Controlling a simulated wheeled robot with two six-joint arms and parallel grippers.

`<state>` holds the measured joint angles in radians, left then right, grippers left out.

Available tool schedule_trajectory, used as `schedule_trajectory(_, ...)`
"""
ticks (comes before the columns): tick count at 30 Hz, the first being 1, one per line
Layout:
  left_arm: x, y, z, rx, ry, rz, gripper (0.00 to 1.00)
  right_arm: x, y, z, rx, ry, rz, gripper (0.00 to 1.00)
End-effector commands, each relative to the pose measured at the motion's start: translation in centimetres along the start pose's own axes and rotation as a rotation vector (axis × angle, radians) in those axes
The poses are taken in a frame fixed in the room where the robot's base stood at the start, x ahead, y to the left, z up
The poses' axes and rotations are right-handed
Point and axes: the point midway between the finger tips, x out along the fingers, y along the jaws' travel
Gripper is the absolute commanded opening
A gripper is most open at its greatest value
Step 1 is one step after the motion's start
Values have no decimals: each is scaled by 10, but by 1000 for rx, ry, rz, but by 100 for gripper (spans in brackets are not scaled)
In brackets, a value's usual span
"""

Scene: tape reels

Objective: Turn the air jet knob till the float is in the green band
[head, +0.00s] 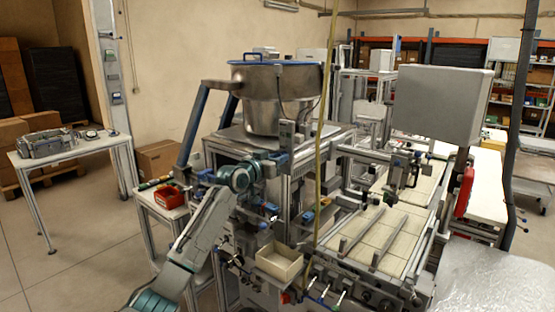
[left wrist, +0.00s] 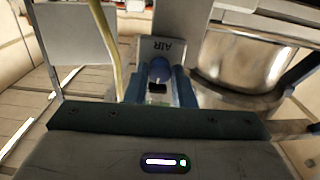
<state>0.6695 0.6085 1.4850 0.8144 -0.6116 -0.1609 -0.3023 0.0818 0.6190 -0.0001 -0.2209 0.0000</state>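My left gripper (head: 280,160) reaches in from the lower left to the front of the machine, just below the big steel bowl (head: 262,112). In the left wrist view, the round blue air jet knob (left wrist: 160,69) sits on a grey panel marked AIR (left wrist: 163,47), which appears upside down. The two blue fingers of my left gripper (left wrist: 159,78) stand on either side of the knob. I cannot tell whether they press on it. In the head view the gripper covers the knob. I cannot make out the float or the green band. My right gripper is not in view.
A yellow hose (head: 320,150) hangs down close to the right of my left gripper. A cream open box (head: 279,262) and metal rails (head: 362,235) are in front. A red bin (head: 168,197) stands at the left. A grey box (head: 440,103) stands at the right.

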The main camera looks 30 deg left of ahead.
Motion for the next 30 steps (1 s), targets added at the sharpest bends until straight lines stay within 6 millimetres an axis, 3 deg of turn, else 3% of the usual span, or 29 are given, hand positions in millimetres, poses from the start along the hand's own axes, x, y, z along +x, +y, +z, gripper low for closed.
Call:
schedule_trajectory(15, 0, 0, 0, -107, -1, 0, 0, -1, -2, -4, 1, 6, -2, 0)
schedule_trajectory(16, 0, 0, 0, -107, -1, 0, 26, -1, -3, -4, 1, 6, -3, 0)
schedule_trajectory(19, 0, 0, 0, -107, -1, 0, 44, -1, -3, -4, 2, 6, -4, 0)
schedule_trajectory(30, -5, 0, 2, -104, 0, 0, 44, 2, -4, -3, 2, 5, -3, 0)
